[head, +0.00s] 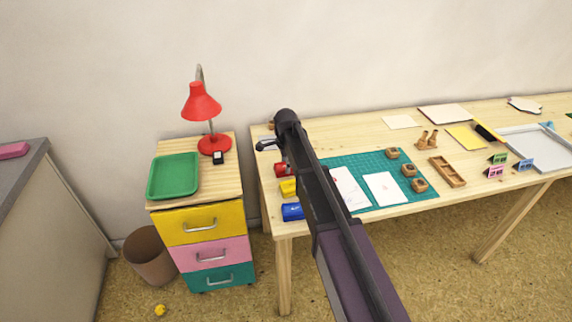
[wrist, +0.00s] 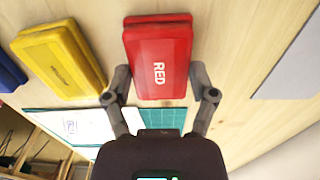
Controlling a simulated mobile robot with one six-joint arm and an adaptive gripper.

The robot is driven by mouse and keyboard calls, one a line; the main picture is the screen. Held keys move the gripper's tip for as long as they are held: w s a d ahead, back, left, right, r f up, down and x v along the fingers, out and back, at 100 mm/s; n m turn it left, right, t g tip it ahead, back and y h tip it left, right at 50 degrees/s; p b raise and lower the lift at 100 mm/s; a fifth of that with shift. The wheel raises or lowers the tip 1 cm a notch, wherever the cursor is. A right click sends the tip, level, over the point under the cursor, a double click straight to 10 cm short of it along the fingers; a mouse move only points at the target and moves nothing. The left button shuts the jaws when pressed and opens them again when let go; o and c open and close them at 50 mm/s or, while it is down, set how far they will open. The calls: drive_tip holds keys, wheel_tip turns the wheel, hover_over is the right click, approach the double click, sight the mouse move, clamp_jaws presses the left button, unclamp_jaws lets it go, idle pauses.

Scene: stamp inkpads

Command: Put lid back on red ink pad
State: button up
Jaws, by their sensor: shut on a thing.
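The red ink pad (wrist: 158,48) fills the top middle of the wrist view, with its lid labelled "RED" facing up. My gripper (wrist: 160,88) has one finger on each side of the red lid's near end and is shut on it. I cannot tell whether the lid is fully seated on the base. In the head view the red pad (head: 282,170) is partly hidden by my arm, at the left end of the wooden table.
A yellow ink pad (wrist: 58,60) lies close on the left, with a blue pad (head: 292,211) beyond it. A grey sheet (wrist: 287,70) lies to the right. A teal mat (head: 375,162) with papers and wooden stamps is nearby. A drawer unit with a green tray (head: 173,176) stands left.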

drive_tip(key=o, duration=0.7)
drive_tip(key=shift+r, duration=0.15)
drive_tip(key=shift+r+p, duration=3.4)
drive_tip(key=shift+p, duration=0.15)
clamp_jaws()
drive_tip(key=shift+f+b, duration=3.1)
drive_tip(key=shift+f, duration=0.05)
